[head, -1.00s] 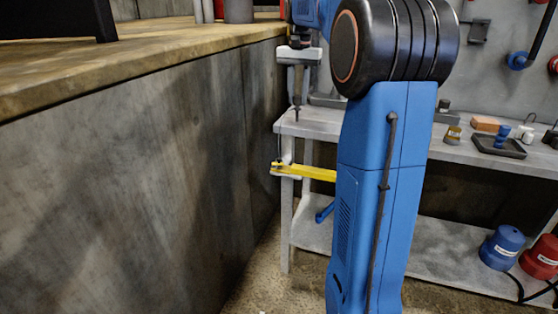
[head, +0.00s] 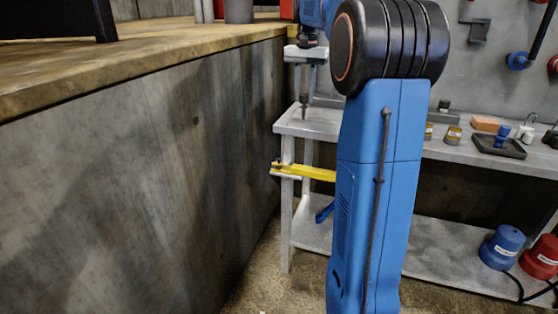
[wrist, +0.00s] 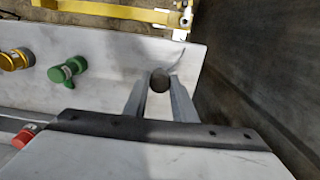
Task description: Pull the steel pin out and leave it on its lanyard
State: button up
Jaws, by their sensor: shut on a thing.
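My gripper (wrist: 160,98) is shut on the steel pin (wrist: 159,79). The wrist view shows the pin's dark round end between the two grey fingers.
A grey bench (head: 320,124) stands behind my arm, with a dark tray (head: 500,148) at right. A green knob (wrist: 67,71) and a yellow knob (wrist: 15,60) are on a pale panel left of my gripper.

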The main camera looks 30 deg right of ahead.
jog(key=shift+w+d, duration=0.15)
jog(key=shift+d, duration=0.65)
jog(key=shift+d, duration=0.1)
jog(key=shift+f, duration=0.45)
jog(key=o, duration=1.2)
jog(key=shift+c, duration=0.2)
notch_tip(320, 180, up, 17)
jog(key=shift+r, duration=0.2)
